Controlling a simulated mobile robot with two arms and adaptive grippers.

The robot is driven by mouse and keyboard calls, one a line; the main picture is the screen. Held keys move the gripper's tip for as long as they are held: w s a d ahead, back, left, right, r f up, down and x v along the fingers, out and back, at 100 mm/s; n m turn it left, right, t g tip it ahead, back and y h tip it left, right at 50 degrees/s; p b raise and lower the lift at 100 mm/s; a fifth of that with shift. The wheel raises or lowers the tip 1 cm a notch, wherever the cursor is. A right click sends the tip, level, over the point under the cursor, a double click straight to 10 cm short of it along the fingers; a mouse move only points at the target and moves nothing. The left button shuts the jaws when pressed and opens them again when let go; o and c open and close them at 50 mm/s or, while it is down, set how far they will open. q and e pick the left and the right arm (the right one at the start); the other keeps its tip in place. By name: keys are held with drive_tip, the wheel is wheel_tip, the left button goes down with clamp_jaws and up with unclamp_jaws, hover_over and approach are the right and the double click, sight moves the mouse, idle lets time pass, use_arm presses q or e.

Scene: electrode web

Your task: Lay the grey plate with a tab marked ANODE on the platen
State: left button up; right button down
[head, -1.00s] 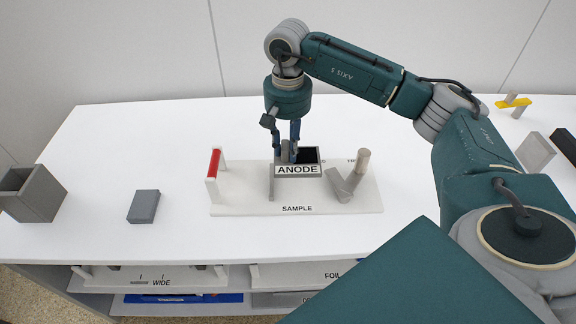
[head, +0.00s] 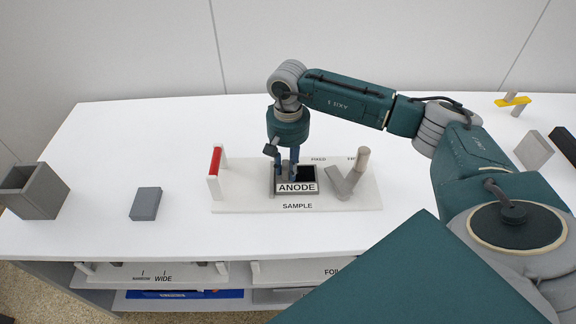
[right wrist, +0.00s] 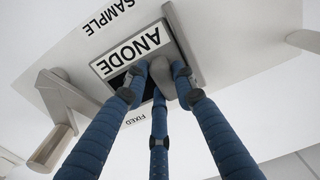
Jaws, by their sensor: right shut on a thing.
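The grey plate (head: 312,191) carries a white ANODE tab label and a dark square face; it also shows in the right wrist view (right wrist: 192,74). My right gripper (head: 287,174) is shut on a grey knob-like part at the plate's left side; in the right wrist view its three blue fingers (right wrist: 160,75) close around this part. The plate is level at the middle of the white platen board (head: 240,203) marked SAMPLE, just behind that word. I cannot tell whether it touches the board. The fingers hide part of the plate. My left gripper is not in view.
A red bar (head: 216,161) on white posts stands on the board's left; a grey lever and post (head: 361,163) are at its right. A grey block (head: 146,203) and an open grey box (head: 37,193) lie further left. The table between block and board is clear.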

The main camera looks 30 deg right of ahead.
sight(288, 166)
drive_tip(key=c, duration=1.4)
unclamp_jaws()
drive_tip(key=shift+r+p, duration=0.25)
drive_tip(key=shift+p, duration=0.1)
wheel_tip(288, 166, up, 12)
drive_tip(key=b, duration=0.2)
drive_tip(key=shift+f, duration=0.15)
